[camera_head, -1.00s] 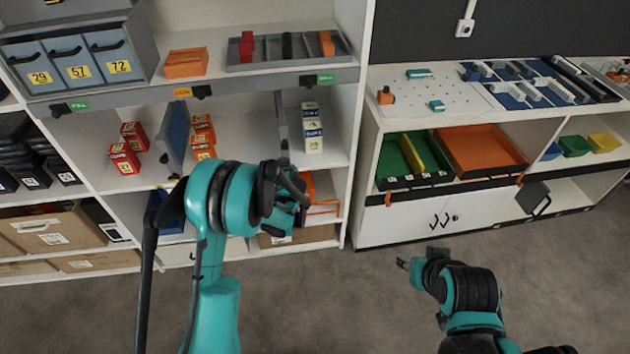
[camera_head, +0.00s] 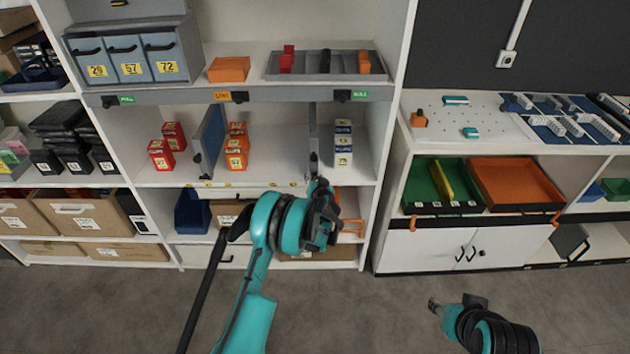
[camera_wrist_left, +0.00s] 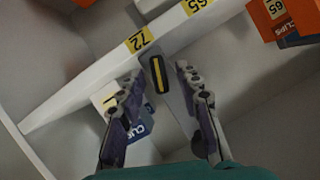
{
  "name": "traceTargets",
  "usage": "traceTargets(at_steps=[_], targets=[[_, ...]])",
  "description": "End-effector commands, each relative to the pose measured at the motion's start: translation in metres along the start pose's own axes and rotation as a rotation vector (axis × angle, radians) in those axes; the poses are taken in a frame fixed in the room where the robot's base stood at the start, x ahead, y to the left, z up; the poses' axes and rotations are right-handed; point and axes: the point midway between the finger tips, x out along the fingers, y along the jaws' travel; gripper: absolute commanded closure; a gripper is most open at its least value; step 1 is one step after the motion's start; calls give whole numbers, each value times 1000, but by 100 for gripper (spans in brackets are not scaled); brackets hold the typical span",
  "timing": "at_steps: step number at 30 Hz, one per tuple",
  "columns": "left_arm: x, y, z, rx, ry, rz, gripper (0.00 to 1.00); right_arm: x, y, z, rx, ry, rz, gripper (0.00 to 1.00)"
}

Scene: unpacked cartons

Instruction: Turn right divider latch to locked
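The right divider (camera_head: 313,128) is a thin grey upright panel on the middle shelf, left of a stack of white and blue boxes. Its latch (camera_wrist_left: 158,74) shows in the left wrist view as a dark oblong with a yellow bar running along its length, on the divider's front end. My left gripper (camera_head: 322,190) is at the shelf's front edge, below the divider's front end. In the left wrist view its two fingers (camera_wrist_left: 160,86) are apart, one on each side of the latch, with visible gaps. My right gripper (camera_head: 434,304) is low over the floor, away from the shelf.
A second, blue-grey divider (camera_head: 209,140) stands left between red boxes (camera_head: 167,147) and orange boxes (camera_head: 237,147). White and blue boxes (camera_head: 343,143) stand close right of the right divider. The shelf lip carries yellow number labels (camera_wrist_left: 138,40). A white cabinet (camera_head: 440,250) is at right.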

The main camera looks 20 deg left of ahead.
Motion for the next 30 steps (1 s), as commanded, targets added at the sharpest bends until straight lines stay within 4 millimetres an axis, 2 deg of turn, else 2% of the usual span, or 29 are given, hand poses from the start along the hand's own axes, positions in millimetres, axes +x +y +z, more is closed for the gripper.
traceTargets(at_steps=[5,8,9,10,22,30], targets=[[0,0,0,0,0,0,66,0,0,0,0,0,0,60],[0,0,0,0,0,0,87,0,0,0,0,0,0,60],[0,0,0,0,0,0,97,0,0,0,0,0,0,60],[0,0,0,0,0,0,100,0,0,0,0,0,0,60],[0,1,0,30,-1,-12,100,0,0,0,0,0,0,60],[0,3,0,171,-1,-69,100,0,0,0,0,0,0,60]])
